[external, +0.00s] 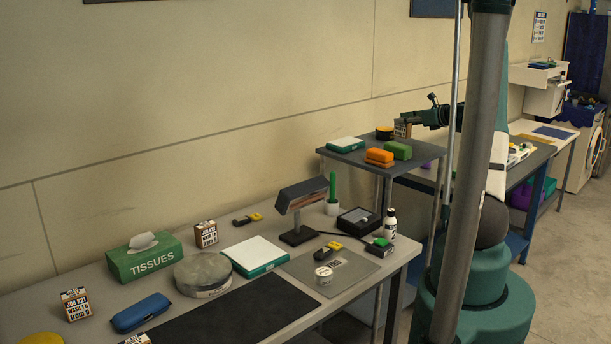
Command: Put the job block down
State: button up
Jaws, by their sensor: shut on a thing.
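My gripper (411,122) is at the right of the external view, over the back right part of the small raised grey shelf (347,158). It is shut on a small brown job block with a pale label (401,129). The fingers hide part of the block, and its print is too small to read. I cannot tell whether its underside touches the shelf top. Similar job blocks stand on the long table: one right of the tissue box (206,234), one at the left (76,304), and one cut off at the bottom edge (138,340).
The long grey table (403,251) holds a tissue box (145,259) and a lamp (302,196). A grey post (470,170) blocks part of the view.

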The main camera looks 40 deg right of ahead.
aim_at(413, 123)
jog(key=shift+f, duration=1.75)
jog(key=shift+f, duration=0.1)
jog(key=o, duration=0.9)
jog(key=shift+s, duration=0.15)
jog(key=v, duration=1.1)
jog(key=shift+s+r+b, duration=0.3)
jog(key=shift+s+b, duration=0.05)
jog(key=shift+b, duration=0.05)
jog(key=shift+a, duration=0.1)
